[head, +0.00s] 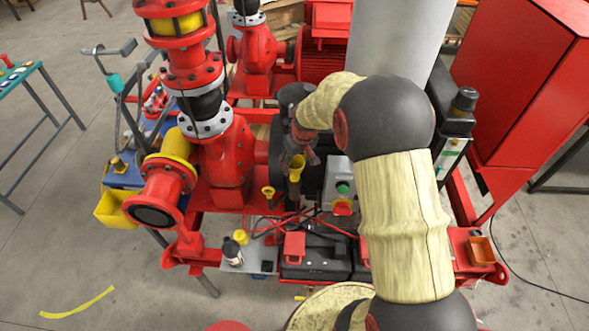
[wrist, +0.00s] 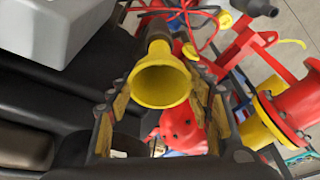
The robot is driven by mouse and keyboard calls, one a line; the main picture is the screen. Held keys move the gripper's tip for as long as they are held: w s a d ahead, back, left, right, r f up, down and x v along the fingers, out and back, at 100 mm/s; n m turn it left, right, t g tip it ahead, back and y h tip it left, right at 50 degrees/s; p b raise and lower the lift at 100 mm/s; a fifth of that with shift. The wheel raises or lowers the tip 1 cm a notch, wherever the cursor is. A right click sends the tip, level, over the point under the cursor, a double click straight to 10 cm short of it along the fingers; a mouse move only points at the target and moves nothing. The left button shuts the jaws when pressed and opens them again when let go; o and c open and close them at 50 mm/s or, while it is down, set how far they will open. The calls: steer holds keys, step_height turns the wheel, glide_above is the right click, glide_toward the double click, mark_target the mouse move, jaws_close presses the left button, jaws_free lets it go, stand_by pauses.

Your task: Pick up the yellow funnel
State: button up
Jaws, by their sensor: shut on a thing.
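The yellow funnel (wrist: 160,82) sits between the two fingers of my gripper (wrist: 160,105) in the wrist view, its wide mouth facing the camera. My gripper is shut on it. In the head view the funnel (head: 296,166) shows small, mouth up and narrow end down, just below my gripper (head: 299,152) and left of the grey control box.
A grey control box (head: 339,183) with a green button stands right of the funnel. Red pump pipework (head: 228,155) stands to the left. Below are a black toolbox (head: 315,262), red cables and a dark bottle (head: 232,252). A red cabinet (head: 520,80) is at right.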

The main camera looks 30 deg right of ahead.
steer(key=s+a+r+b, duration=0.2)
steer(key=s+a+r, duration=0.3)
steer(key=s+r, duration=0.5)
steer(key=s, duration=0.3)
